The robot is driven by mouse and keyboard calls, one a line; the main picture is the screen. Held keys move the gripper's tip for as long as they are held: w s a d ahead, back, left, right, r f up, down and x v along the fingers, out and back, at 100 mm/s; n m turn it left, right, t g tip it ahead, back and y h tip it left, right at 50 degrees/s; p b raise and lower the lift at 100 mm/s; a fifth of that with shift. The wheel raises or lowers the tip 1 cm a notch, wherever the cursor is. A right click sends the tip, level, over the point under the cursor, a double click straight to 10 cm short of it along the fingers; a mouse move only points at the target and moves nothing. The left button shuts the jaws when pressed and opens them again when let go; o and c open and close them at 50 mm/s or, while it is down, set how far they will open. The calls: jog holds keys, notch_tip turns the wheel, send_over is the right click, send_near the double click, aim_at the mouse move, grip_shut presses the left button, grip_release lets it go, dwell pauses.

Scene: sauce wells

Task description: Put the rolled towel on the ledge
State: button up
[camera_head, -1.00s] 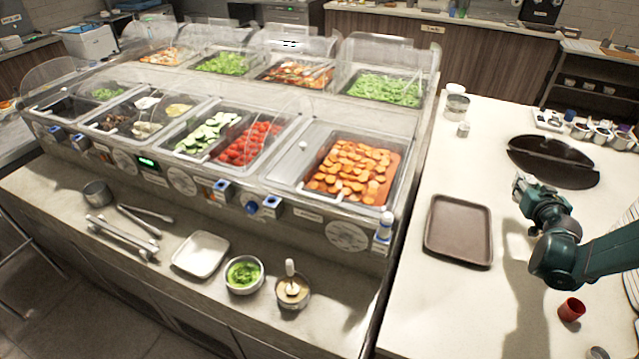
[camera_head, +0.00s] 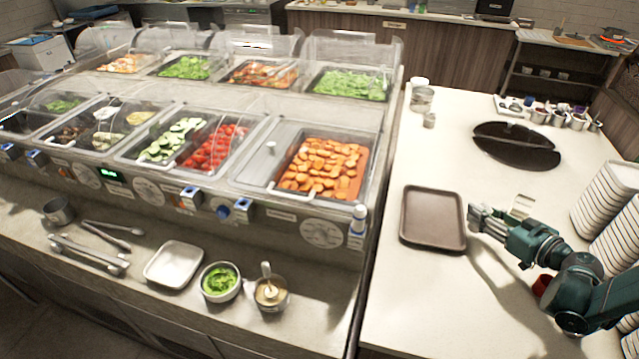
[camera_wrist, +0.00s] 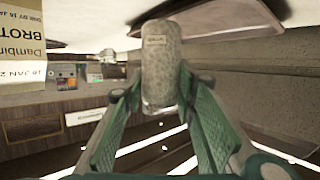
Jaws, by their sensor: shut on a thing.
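The rolled towel (camera_wrist: 160,60) is a grey, speckled roll with a small tag. In the wrist view it stands lengthwise between the green fingers of my gripper (camera_wrist: 160,98), which is shut on its lower part. In the head view my gripper (camera_head: 480,218) is over the white counter, just right of the brown tray, and the pale roll at its tip is small and hard to make out. A stone ledge (camera_head: 322,290) runs along the front of the salad bar, left of my gripper.
The ledge holds a white tray (camera_head: 173,264), a bowl of greens (camera_head: 220,282), a sauce pot (camera_head: 271,292) and tongs (camera_head: 88,253). The brown tray (camera_head: 408,243) lies on the counter. A labelled beige box (camera_head: 521,206) is close behind my gripper. White stacks (camera_head: 607,195) stand at right.

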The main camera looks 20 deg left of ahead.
jog(key=s+a+n+g+y+b, duration=0.1)
jog(key=s+a+n+g, duration=0.1)
jog(key=s+a, duration=0.4)
jog(key=s+a+f+n+g+y+b, duration=0.1)
jog(key=s+a+n+g+y, duration=0.1)
jog(key=s+a, duration=0.4)
jog(key=s+a+f+n+g+y+b, duration=0.1)
jog(key=s+a+n+g+y, duration=0.1)
jog(key=s+a, duration=0.4)
jog(key=shift+s+a+n+g+b, duration=0.15)
jog(key=shift+a+n+g, duration=0.25)
jog(key=shift+a, duration=0.5)
jog(key=shift+s+a+n+g+b, duration=0.1)
jog(key=shift+a+n+g+b, duration=0.3)
jog(key=shift+a, duration=0.45)
jog(key=s+a+n+g+b, duration=0.25)
jog(key=s+a+g, duration=0.25)
jog(key=s+a, duration=0.65)
jog(key=a+n+g+p, duration=0.1)
jog(key=a+n+p, duration=0.1)
jog(key=a, duration=0.6)
jog(key=shift+s+a+f+g, duration=0.2)
jog(key=shift+a+f+g, duration=0.1)
jog(key=shift+a+f, duration=0.05)
jog(key=shift+f+b, duration=0.45)
jog(key=shift+f, duration=1.05)
jog(key=shift+f, duration=0.1)
